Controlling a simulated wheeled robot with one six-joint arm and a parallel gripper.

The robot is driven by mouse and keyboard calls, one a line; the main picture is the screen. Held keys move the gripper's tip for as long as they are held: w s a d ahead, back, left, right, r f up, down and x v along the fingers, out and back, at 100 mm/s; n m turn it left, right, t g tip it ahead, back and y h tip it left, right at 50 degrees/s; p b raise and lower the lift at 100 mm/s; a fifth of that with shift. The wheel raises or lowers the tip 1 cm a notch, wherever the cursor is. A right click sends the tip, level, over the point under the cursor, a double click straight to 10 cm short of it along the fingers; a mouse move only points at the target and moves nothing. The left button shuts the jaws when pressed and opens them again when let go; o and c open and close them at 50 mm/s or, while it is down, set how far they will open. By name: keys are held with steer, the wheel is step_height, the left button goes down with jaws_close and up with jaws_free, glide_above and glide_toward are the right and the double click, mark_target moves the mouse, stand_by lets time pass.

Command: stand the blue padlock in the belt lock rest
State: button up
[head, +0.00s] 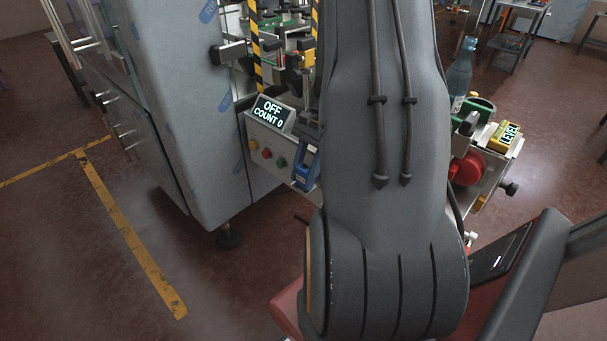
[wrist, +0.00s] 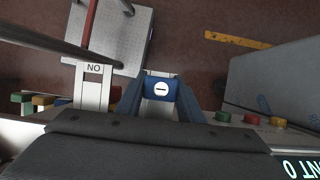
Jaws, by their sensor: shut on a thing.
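The blue padlock (wrist: 161,88) is in the middle of the wrist view, with a white round mark and a dark slot on its face. My gripper (wrist: 160,102) is shut on it, one finger on each side. My arm hides most of the gripper there. A white frame marked NO (wrist: 94,78) stands left of the padlock in the wrist view. I cannot tell whether it is the belt lock rest.
The button panel (head: 262,153) carries coloured buttons and an OFF, COUNT 0 display (head: 270,114). A tall grey cabinet (head: 182,90) stands left. A bottle (head: 460,72), a red knob (head: 468,168) and a yellow LEVEL block (head: 507,137) are right of my arm. Open floor lies front left.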

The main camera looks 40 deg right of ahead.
steer(key=shift+f, duration=0.1)
steer(key=o, duration=1.2)
steer(key=shift+o, duration=0.2)
steer(key=shift+b+v, duration=1)
steer(key=shift+v, duration=2.9)
steer(key=s+a+r+n+t+h, duration=0.1)
steer(key=a+n+h, duration=0.1)
steer(key=a+n, duration=0.6)
steer(key=s+a+r+n+h, duration=0.1)
steer(key=a+n, duration=0.8)
steer(key=a, duration=1)
steer(key=shift+s+a+r+t+h, duration=0.15)
steer(key=shift+s+r+t+h, duration=0.25)
steer(key=shift+h, duration=0.4)
